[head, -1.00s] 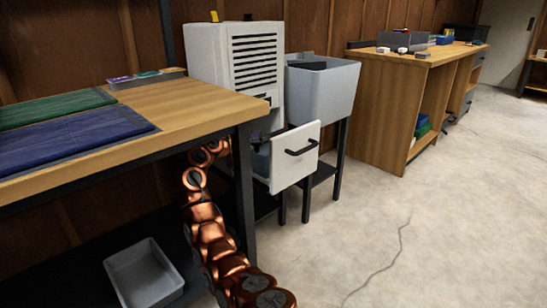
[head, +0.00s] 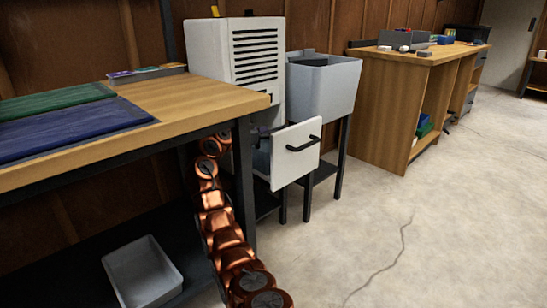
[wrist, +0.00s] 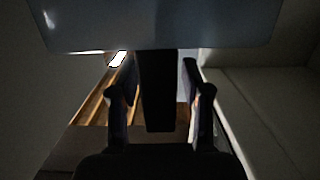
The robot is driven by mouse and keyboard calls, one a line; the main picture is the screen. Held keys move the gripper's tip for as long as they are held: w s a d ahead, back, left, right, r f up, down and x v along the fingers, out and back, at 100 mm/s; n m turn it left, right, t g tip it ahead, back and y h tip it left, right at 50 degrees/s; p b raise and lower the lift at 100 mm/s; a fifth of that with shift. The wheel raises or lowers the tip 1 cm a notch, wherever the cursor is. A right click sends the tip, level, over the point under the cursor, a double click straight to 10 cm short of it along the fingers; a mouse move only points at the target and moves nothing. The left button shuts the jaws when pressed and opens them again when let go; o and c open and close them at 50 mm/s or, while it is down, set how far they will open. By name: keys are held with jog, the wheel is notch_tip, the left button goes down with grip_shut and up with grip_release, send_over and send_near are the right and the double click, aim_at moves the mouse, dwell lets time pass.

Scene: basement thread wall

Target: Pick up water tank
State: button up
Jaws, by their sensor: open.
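The water tank (head: 291,158) appears to be the light-fronted, drawer-like box with a black bar handle, standing out from the lower front of the white slatted appliance (head: 236,50). My copper arm reaches up behind the workbench leg towards the appliance, and its end is hidden in the head view. In the wrist view my gripper (wrist: 162,105) is open, its two dark fingers apart. A dark upright bar shows between them, below a pale smooth panel with rounded corners. I cannot tell whether the bar touches the fingers, or surely which part it is.
The wooden workbench (head: 190,95) with green and blue mats and its dark leg stand close to my arm. A grey tub (head: 322,88) on black legs is right of the appliance. A grey bin (head: 143,272) sits low at left. The floor at right is clear.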

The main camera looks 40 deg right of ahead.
jog(key=shift+d, duration=0.35)
jog(key=shift+c, duration=0.4)
grip_shut()
